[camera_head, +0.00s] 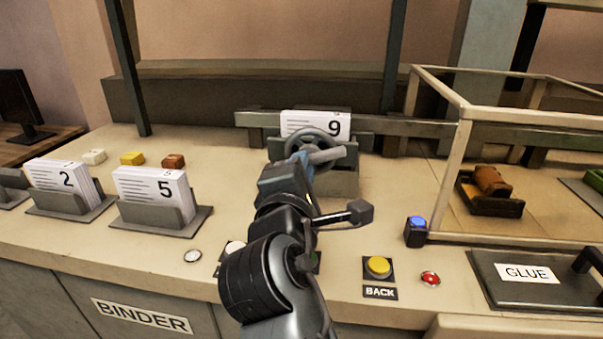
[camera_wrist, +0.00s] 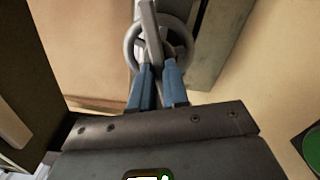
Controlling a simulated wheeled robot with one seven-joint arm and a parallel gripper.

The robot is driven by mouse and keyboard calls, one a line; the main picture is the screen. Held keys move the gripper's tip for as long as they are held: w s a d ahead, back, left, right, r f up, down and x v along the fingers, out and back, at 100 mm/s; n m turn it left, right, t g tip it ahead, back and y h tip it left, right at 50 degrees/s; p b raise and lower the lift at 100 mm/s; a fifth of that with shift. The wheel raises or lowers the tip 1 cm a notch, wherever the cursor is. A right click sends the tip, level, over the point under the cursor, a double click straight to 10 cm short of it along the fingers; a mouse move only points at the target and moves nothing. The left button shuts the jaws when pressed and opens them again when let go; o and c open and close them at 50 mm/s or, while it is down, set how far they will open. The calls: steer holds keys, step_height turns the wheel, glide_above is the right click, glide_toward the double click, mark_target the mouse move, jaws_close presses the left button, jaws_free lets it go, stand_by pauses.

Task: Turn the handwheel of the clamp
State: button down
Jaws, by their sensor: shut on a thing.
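The clamp's grey handwheel (camera_head: 338,138) is a round ring with a thick bar in front of it, at the centre of the head view. It also shows at the top of the wrist view (camera_wrist: 186,40). My gripper (camera_head: 299,163) reaches it from the front left. Its blue fingers (camera_wrist: 160,68) are shut on the near part of the wheel; the exact contact is partly hidden. The grey clamp (camera_head: 340,182) stands behind, partly covered by my arm. A white page stack marked 9 (camera_head: 312,122) stands upright at the clamp.
Page stacks marked 2 (camera_head: 66,181) and 5 (camera_head: 152,188) stand in holders on the left. A yellow BACK button (camera_head: 378,266), a red button (camera_head: 430,279) and a blue-topped box (camera_head: 416,230) are at the right. A framed enclosure (camera_head: 461,150) and GLUE plate (camera_head: 500,285) bound the right side.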

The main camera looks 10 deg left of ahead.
steer(key=m+b, duration=0.2)
steer(key=m, duration=0.2)
steer(key=m+b, duration=0.2)
steer(key=m, duration=0.2)
steer(key=m+b, duration=0.1)
steer(key=m, duration=0.2)
steer(key=shift+r+m+b, duration=0.25)
steer(key=shift+m+b, duration=0.15)
stand_by(0.3)
steer(key=c, duration=1.1)
jaws_free()
steer(key=shift+d+r, duration=0.1)
steer(key=shift+r, duration=0.05)
steer(key=s, duration=0.7)
steer(key=shift+s+b, duration=0.4)
